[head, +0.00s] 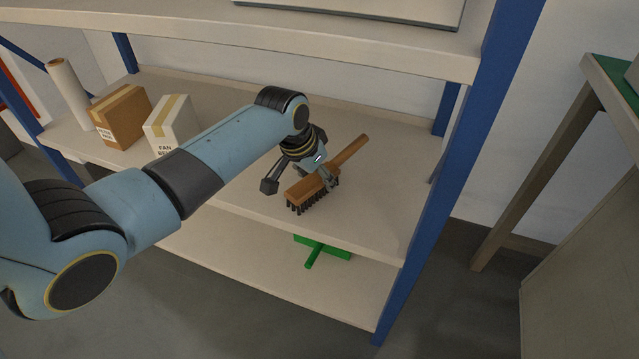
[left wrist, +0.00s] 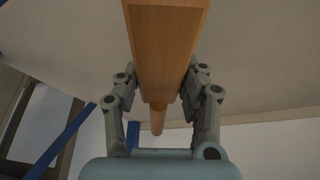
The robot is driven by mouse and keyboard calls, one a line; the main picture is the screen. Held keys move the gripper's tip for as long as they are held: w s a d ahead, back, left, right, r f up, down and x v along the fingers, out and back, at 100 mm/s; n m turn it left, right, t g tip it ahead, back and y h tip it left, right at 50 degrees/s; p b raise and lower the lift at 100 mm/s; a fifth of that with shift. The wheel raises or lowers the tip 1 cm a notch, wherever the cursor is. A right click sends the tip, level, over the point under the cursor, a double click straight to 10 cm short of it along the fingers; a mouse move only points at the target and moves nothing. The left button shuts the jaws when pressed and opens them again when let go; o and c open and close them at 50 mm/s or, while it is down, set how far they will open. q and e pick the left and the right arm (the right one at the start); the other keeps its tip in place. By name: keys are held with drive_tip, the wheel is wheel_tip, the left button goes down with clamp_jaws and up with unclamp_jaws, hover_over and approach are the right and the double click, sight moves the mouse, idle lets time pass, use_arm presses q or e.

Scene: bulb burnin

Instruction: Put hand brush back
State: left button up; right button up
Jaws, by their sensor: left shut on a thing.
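The hand brush (head: 300,193) has a brown wooden body, dark bristles pointing down and a round handle reaching up to the right. It is at the right part of the middle shelf (head: 385,217) in the head view. My left gripper (head: 325,178) is shut on the brush's body near the handle. In the left wrist view the wooden brush (left wrist: 165,45) runs between the two fingers of the gripper (left wrist: 165,105). I cannot tell whether the bristles touch the shelf. My right gripper is not in view.
A brown box (head: 120,117), a white box (head: 171,124) and a pale roll (head: 68,92) stand at the shelf's left. A blue post (head: 440,165) bounds the right side. The upper shelf (head: 350,45) hangs above. A green object (head: 322,249) lies on the lower shelf.

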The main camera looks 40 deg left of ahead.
use_arm(q)
drive_tip(key=shift+f, duration=0.55)
drive_tip(key=shift+r, duration=0.15)
drive_tip(key=o, duration=1.1)
drive_tip(key=p+v, duration=0.2)
drive_tip(key=v, duration=0.3)
drive_tip(key=shift+w+r+p, duration=0.1)
drive_tip(key=shift+p, duration=0.25)
drive_tip(key=s+a+p, duration=0.2)
drive_tip(key=s+p, duration=0.1)
drive_tip(key=s, duration=0.9)
drive_tip(key=s+a+f+n+g+y, duration=0.1)
drive_tip(key=s+a+f+n+g, duration=0.1)
drive_tip(key=s+f, duration=1.2)
drive_tip(key=s+d+f, duration=0.1)
drive_tip(key=s+f, duration=0.3)
drive_tip(key=s, duration=0.3)
drive_tip(key=s+d+f+g, duration=0.1)
drive_tip(key=s+f, duration=0.4)
drive_tip(key=s, duration=0.3)
drive_tip(key=s+d+f+g, duration=0.1)
drive_tip(key=s+f, duration=0.3)
drive_tip(key=s, duration=0.4)
drive_tip(key=shift+s+d+f+m, duration=0.25)
drive_tip(key=shift+d+m, duration=0.05)
drive_tip(key=shift+d, duration=0.15)
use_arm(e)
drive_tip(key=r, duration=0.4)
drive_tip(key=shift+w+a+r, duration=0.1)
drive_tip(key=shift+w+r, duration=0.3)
